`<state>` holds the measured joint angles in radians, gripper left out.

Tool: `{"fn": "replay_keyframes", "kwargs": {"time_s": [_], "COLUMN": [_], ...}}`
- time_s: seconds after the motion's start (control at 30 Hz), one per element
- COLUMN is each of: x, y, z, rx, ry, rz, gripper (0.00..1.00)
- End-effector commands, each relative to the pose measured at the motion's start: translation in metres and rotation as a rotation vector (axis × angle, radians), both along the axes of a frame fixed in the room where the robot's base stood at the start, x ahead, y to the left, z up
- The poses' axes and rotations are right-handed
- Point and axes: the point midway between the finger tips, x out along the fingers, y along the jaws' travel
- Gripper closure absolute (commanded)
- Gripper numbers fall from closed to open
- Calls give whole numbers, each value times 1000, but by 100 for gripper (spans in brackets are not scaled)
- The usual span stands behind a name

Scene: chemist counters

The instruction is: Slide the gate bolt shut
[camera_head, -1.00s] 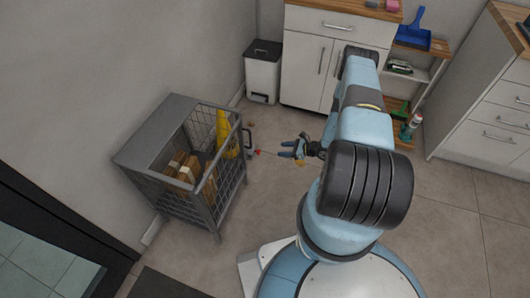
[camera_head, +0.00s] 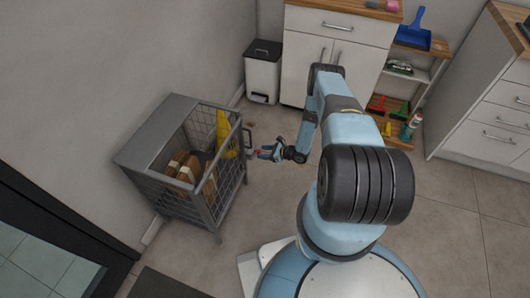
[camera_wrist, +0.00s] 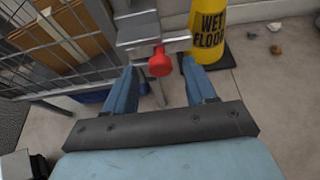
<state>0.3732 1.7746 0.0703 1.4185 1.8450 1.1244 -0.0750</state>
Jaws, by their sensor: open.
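The gate bolt (camera_wrist: 150,40) is a grey metal slide with a red knob (camera_wrist: 160,63), on the wire cage's side facing my arm. My gripper (camera_wrist: 160,85) is open in the wrist view, its two blue fingers on either side of the red knob, which shows between them. I cannot tell whether they touch it. In the head view my gripper (camera_head: 263,153) is close to the cage's right side. The grey wire cage (camera_head: 170,204) stands against the wall. How far the bolt reaches into its keeper is unclear.
A yellow wet floor sign (camera_wrist: 208,30) and cardboard boxes (camera_wrist: 65,32) are in and by the cage. A white bin (camera_head: 262,78) and cabinet (camera_head: 315,60) stand behind. Loose bits (camera_wrist: 275,27) lie on the floor, otherwise clear in front of the cage.

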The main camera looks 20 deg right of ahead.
Motion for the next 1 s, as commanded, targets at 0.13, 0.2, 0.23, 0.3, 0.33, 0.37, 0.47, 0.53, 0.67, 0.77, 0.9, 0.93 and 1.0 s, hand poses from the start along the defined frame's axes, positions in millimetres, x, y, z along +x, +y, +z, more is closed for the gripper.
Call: {"fn": "replay_keyframes", "kwargs": {"time_s": [0.13,0.2,0.23,0.3,0.33,0.37,0.47,0.53,0.67,0.77,0.9,0.93,1.0], "x": [6,8,9,9,10,10,10,9,9,9,9,9,9], "y": [10,12,13,14,14,14,14,14,14,14,14,14,14], "z": [-5,-6,-7,-7,-7,-7,-7,-7,-7,-7,-7,-7,-7], "rx": [0,1,1,1,1,1,1,1,1,1,0,0,0], "ry": [0,1,1,1,1,1,1,1,1,1,0,0,0], "rz": [1,1,0,0,0,0,0,1,1,1,1,1,1], "gripper": [44,44,44,44,44,44,44,45,58,67,81,84,90]}}
